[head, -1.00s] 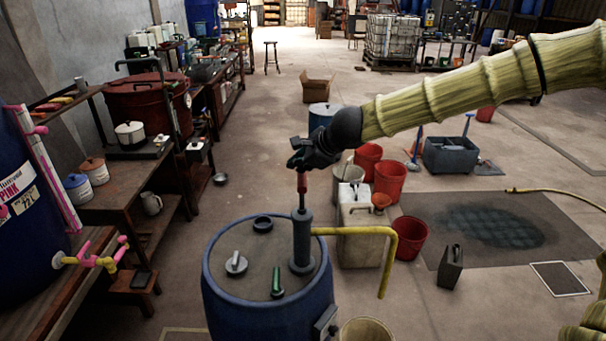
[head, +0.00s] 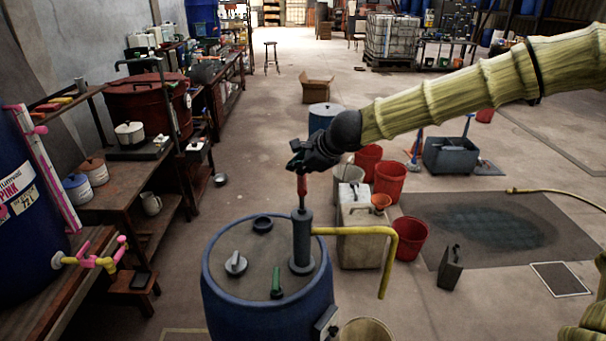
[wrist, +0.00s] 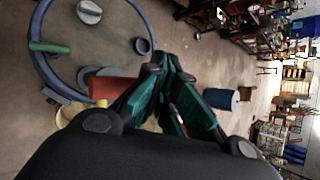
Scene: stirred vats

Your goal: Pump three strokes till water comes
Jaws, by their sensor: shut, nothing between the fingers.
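The hand pump (head: 302,242) is a grey upright cylinder on the lid of the blue barrel (head: 265,318). Its red handle (head: 301,186) stands on a short dark rod above the cylinder. A yellow spout pipe (head: 391,260) runs right from the pump and bends down over a pale bucket (head: 366,331). No water shows at its end. My gripper (head: 298,165) is shut and empty, right at the top of the red handle. In the wrist view, the teal fingers (wrist: 172,100) lie close beside the red handle (wrist: 114,89); whether they touch it is unclear.
The barrel lid carries a grey cap (head: 236,264) and a green-handled valve (head: 276,283). Red buckets (head: 410,239) and a whitish canister (head: 362,247) stand right behind the spout. A wooden workbench (head: 110,190) lines the left.

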